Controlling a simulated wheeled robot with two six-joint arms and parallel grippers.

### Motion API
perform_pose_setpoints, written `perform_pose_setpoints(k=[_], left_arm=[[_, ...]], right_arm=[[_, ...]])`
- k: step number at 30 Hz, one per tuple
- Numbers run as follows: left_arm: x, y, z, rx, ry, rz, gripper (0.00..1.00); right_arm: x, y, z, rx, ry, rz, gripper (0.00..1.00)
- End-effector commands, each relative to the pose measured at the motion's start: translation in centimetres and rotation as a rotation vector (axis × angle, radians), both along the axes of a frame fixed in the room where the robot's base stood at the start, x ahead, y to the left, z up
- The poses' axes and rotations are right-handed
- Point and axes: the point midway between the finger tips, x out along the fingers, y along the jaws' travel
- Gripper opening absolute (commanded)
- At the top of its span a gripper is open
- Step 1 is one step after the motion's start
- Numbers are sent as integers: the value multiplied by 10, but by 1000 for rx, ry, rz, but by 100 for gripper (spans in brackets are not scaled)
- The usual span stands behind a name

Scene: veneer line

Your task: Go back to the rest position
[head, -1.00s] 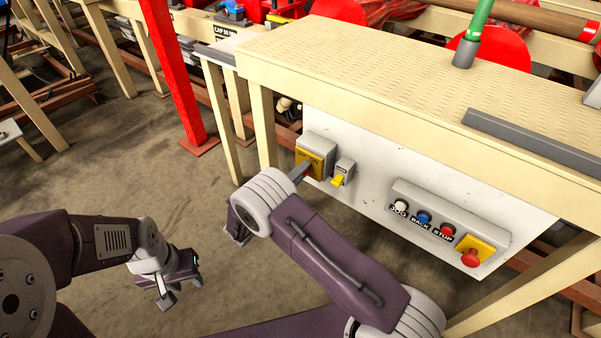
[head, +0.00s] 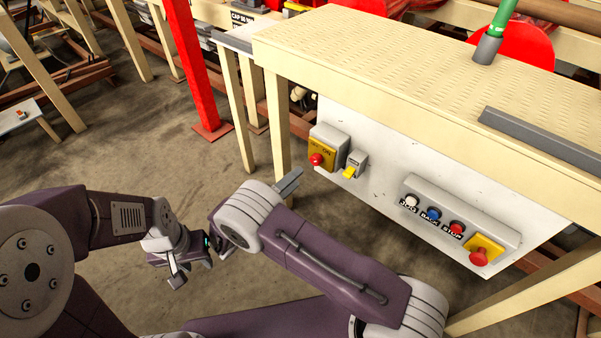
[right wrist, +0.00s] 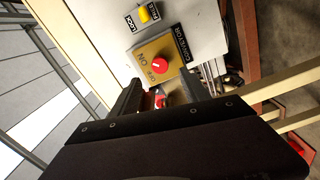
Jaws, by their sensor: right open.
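My right gripper (head: 289,182) is in front of the control panel in the head view, mostly hidden behind my own wrist, with one finger showing. In the right wrist view its two fingers (right wrist: 168,92) are apart with nothing between them. The red knob (head: 316,159) on the yellow ON/OFF plate stands clear of that finger; it also shows just beyond the fingers in the right wrist view (right wrist: 160,65). My left gripper (head: 190,270) hangs over the floor at lower left, its fingers apart and empty.
The white panel (head: 385,215) also carries a yellow tab (head: 349,172), a button row (head: 434,214) and a red stop button (head: 479,257). The cream table (head: 400,75) overhangs it. A red post (head: 190,70) stands left. The floor (head: 110,150) between is clear.

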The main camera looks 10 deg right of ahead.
Motion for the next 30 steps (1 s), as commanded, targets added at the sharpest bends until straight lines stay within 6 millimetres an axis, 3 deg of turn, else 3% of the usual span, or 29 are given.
perform_pose_setpoints(k=[13, 15, 17, 20, 21, 23, 24, 27, 30], left_arm=[[0, 0, 0, 0, 0, 0, 36], [0, 0, 0, 0, 0, 0, 36], [0, 0, 0, 0, 0, 0, 36], [0, 0, 0, 0, 0, 0, 36], [0, 0, 0, 0, 0, 0, 36], [0, 0, 0, 0, 0, 0, 36], [0, 0, 0, 0, 0, 0, 36], [0, 0, 0, 0, 0, 0, 36], [0, 0, 0, 0, 0, 0, 36]], right_arm=[[0, 0, 0, 0, 1, -1, 54], [-2, -8, 0, 8, 31, -28, 54], [-9, -30, -1, 37, 110, -101, 54], [-45, -88, -8, 183, 373, -305, 54], [-71, -110, -13, 289, 497, -387, 54], [-109, -127, -21, 470, 651, -470, 54], [-131, -130, -25, 597, 725, -498, 54], [-170, -122, -29, 891, 814, -504, 54], [-188, -110, -26, 1135, 800, -454, 54]])
